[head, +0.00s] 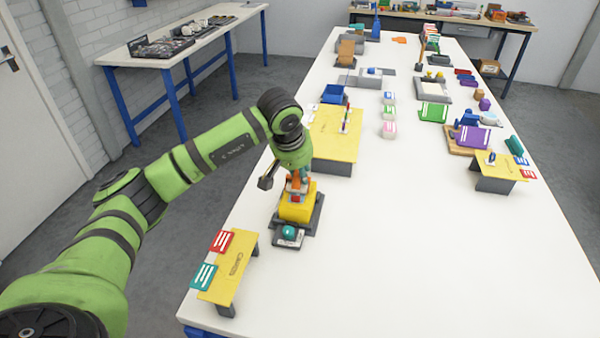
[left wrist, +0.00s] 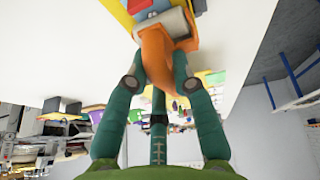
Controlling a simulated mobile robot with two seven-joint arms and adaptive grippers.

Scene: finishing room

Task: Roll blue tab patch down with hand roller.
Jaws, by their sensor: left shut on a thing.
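My left gripper (head: 297,176) is shut on the orange hand roller (head: 295,187), just above the yellow block (head: 297,207). In the left wrist view the green-blue fingers close around the roller's orange body (left wrist: 165,52), with its pale grey cylinder (left wrist: 176,22) at the far end. The gripper partly hides the block's top. My right gripper is not in view.
The block stands on a dark base (head: 314,222) with a teal knob in front. A yellow stand (head: 232,262) with red and teal cards is at the near left; a larger yellow stand (head: 335,150) is behind. The white table's (head: 410,250) near right area is clear.

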